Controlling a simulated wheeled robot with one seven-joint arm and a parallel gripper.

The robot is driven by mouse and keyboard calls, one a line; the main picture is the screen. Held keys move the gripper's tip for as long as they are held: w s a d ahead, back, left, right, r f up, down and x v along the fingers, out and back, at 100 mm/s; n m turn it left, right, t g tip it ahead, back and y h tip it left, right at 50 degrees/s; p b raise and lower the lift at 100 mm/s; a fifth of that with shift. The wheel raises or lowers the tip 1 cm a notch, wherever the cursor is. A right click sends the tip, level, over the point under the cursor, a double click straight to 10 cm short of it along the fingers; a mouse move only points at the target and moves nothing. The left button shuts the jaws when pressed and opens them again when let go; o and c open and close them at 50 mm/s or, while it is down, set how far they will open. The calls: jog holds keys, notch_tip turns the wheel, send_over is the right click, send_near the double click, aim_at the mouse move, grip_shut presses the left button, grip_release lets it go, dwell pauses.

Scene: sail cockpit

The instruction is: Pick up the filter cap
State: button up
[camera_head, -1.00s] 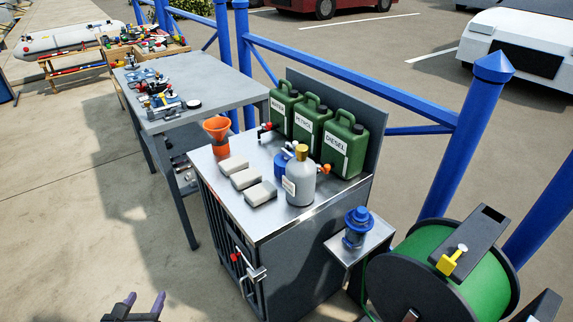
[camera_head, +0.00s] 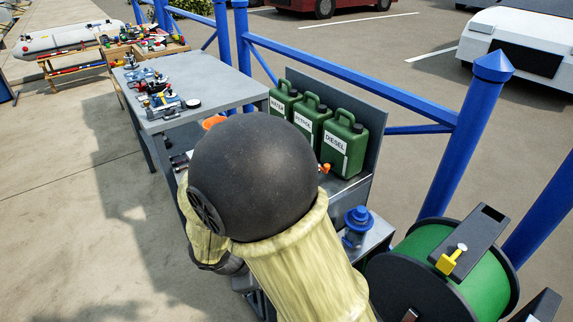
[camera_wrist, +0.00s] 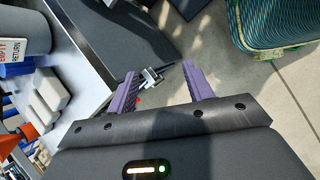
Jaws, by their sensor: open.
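A blue filter housing (camera_head: 354,238) stands upright on the small metal shelf at the cabinet's right side in the head view. The filter cap (camera_head: 358,213), blue with a knob on top, appears to sit on it. Neither is clearly visible in the wrist view. My gripper (camera_wrist: 159,70) is open in the wrist view, its purple fingers apart with nothing held. It is beside the cabinet, with the metal door latch (camera_wrist: 150,78) showing between the fingers. In the head view my arm hides the gripper and most of the cabinet top.
Green cans (camera_head: 345,143) stand at the back of the cabinet (camera_head: 365,180). The wrist view shows a grey bottle (camera_wrist: 25,35), white blocks (camera_wrist: 48,95) and an orange funnel (camera_wrist: 22,136) on top. A green hose reel (camera_head: 487,285) stands close right of the shelf. Blue railings (camera_head: 465,135) run behind.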

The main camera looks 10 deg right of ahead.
jog(key=s+d+r+m+y, duration=0.2)
jog(key=d+m, duration=0.4)
jog(key=m, duration=0.2)
jog(key=s+d+r+m+y, duration=0.1)
jog(key=d+r+m+y, duration=0.1)
jog(key=d+m, duration=0.5)
jog(key=shift+s+r+m+y, duration=0.4)
jog(key=shift+r+m, duration=0.35)
jog(key=shift+m, duration=0.25)
jog(key=c, duration=0.3)
jog(key=shift+w, duration=0.1)
